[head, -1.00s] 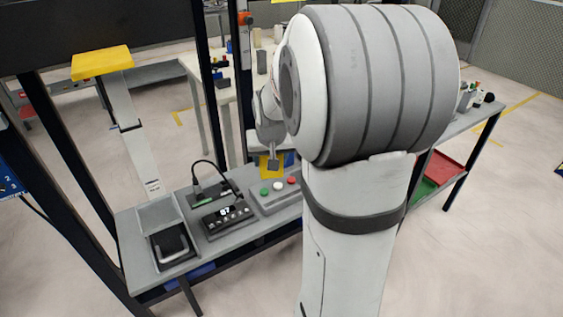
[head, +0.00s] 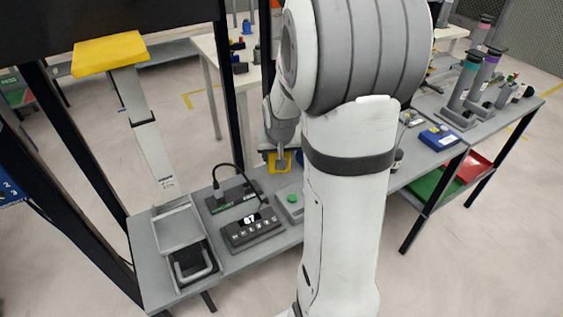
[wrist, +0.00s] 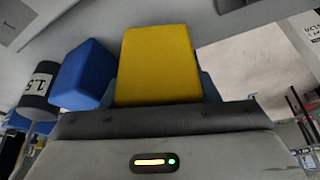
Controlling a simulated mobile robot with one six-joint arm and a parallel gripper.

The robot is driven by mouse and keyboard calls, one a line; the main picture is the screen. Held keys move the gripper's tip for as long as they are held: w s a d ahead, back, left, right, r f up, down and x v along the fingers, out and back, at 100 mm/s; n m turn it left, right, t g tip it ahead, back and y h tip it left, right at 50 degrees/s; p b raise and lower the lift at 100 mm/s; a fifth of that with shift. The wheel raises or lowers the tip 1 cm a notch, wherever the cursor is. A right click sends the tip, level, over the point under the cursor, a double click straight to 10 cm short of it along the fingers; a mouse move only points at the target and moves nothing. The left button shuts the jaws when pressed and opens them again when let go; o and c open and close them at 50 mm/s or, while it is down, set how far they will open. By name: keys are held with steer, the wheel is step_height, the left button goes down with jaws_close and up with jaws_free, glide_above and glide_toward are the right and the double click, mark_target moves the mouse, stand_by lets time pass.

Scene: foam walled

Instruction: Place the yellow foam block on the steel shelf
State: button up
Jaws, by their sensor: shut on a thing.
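The yellow foam block (wrist: 158,65) fills the middle of the wrist view, held in my gripper (wrist: 158,100). My gripper is shut on it; the fingertips are mostly hidden behind the block. In the head view, the yellow block (head: 279,161) shows just below my gripper (head: 281,164), by the back edge of the grey bench, partly hidden by my arm. A long grey steel-looking bench or shelf (head: 155,290) runs across the head view. I cannot tell whether the block touches it.
A blue block (wrist: 83,75) and a dark labelled cylinder (wrist: 38,95) are left of the yellow block in the wrist view. A keypad (head: 252,230), a green-button box (head: 291,204) and a blue box (head: 440,137) stand on the bench. Dark posts (head: 232,100) rise behind.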

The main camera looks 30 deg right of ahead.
steer(key=shift+f, duration=1.55)
steer(key=shift+f, duration=0.1)
steer(key=o, duration=1)
